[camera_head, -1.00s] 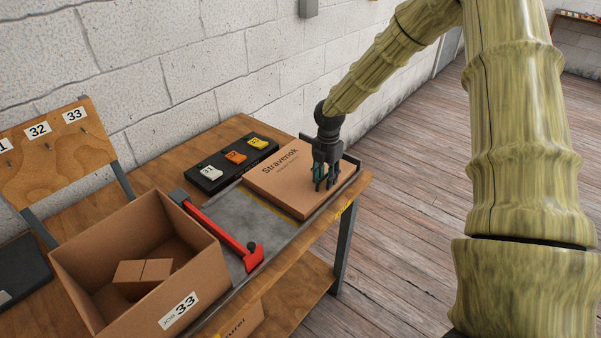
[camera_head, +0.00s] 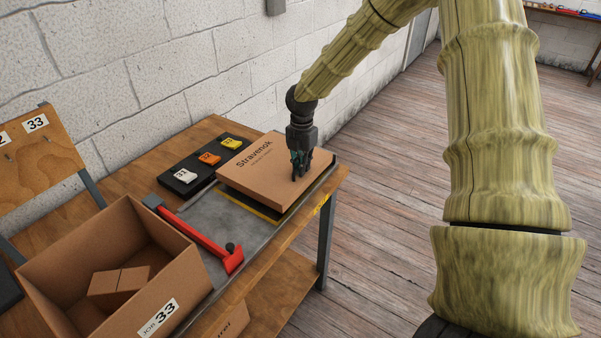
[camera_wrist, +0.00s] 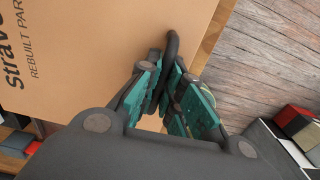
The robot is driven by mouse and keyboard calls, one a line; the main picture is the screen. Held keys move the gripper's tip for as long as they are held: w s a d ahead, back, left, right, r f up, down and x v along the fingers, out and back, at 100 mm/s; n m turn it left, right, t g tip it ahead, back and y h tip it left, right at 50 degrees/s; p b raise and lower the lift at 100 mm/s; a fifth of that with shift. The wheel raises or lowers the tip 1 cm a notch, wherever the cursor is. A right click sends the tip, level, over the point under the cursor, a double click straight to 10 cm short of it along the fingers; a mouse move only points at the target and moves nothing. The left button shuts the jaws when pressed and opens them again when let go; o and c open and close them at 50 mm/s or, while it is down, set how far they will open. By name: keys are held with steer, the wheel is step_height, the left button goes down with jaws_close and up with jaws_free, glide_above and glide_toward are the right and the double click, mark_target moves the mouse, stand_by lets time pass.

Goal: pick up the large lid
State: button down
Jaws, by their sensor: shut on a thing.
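The large lid (camera_head: 262,174) is a wide, flat brown cardboard piece printed "Stravenok". It is over the right part of the bench mat, with a dark shadow beneath its front edge, and looks slightly raised. My gripper (camera_head: 298,170) points down at the lid's right part and is shut on it. In the wrist view the lid (camera_wrist: 95,50) fills the upper left. The teal-padded fingers of my gripper (camera_wrist: 168,85) are close together at its edge there.
A red hammer-like tool (camera_head: 210,243) lies on the grey mat (camera_head: 222,214). An open cardboard box (camera_head: 75,243) labelled 33 holds small brown boxes. A black tray (camera_head: 187,186) with numbered tags stands behind the mat. The block wall (camera_head: 200,60) is close behind the bench.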

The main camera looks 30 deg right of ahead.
steer(key=s+a+r+b, duration=0.2)
steer(key=s+a+b, duration=0.2)
steer(key=s+a, duration=0.5)
steer(key=s, duration=0.4)
steer(key=shift+a+r, duration=0.15)
steer(key=shift+a, duration=0.05)
stand_by(0.3)
